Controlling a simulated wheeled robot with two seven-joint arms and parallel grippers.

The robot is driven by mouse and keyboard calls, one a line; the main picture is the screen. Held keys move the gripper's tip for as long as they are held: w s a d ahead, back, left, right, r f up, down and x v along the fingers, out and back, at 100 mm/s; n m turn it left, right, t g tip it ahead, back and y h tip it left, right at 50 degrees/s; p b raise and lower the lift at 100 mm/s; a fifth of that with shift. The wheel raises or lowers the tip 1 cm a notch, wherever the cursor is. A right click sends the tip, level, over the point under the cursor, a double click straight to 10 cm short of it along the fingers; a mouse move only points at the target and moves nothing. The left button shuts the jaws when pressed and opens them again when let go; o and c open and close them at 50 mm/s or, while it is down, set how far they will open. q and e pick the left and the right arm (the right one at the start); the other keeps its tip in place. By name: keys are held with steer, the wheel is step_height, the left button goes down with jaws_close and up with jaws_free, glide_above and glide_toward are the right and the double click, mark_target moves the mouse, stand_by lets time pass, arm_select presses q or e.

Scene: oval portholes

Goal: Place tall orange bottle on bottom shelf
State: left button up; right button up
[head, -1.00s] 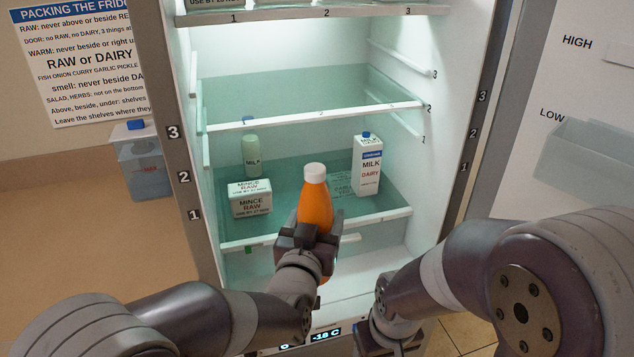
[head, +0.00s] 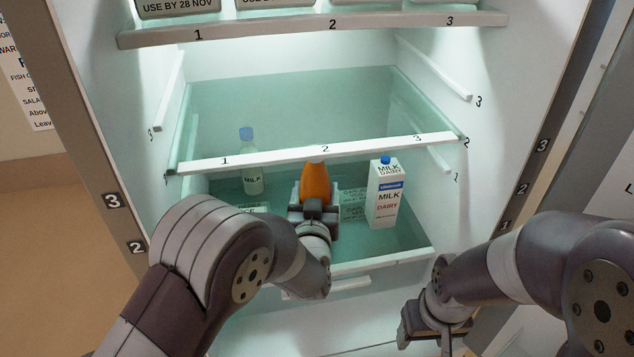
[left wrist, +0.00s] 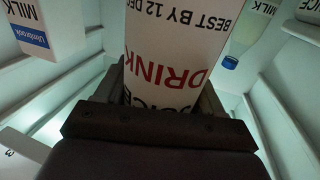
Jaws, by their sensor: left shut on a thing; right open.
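The tall orange bottle (head: 315,182) stands about upright in my left gripper (head: 315,208), inside the fridge and over the bottom shelf (head: 395,258). Its cap is mostly hidden by the front strip of the shelf above. My left gripper is shut around the bottle; in the left wrist view the bottle's white label (left wrist: 180,55) fills the middle between the fingers. The bottle's base is hidden by my gripper, so I cannot tell whether it touches the shelf. My right gripper (head: 435,325) is open and empty, low at the right outside the fridge.
A milk carton (head: 385,200) stands to the right of the orange bottle and a milk bottle (head: 252,175) at the back left. A mince box (head: 252,207) is mostly hidden by my left arm. The middle shelf (head: 240,158) hangs close above; a flat carton-like item (head: 354,205) shows behind.

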arm_select(q)
steer(key=shift+w+a+r, duration=0.1)
steer(key=shift+w+r, duration=0.25)
steer(key=shift+w, duration=0.3)
steer(key=shift+w+d+f, duration=0.2)
steer(key=shift+w+f, duration=0.8)
steer(key=shift+w, duration=0.2)
steer(key=o, duration=1.6)
steer(key=shift+f+p, duration=0.1)
steer(key=shift+p, duration=0.2)
steer(key=s, duration=0.4)
steer(key=s+b, duration=0.1)
steer(key=s, duration=0.7)
steer(key=shift+a+r, duration=0.2)
steer(key=shift+a, duration=0.2)
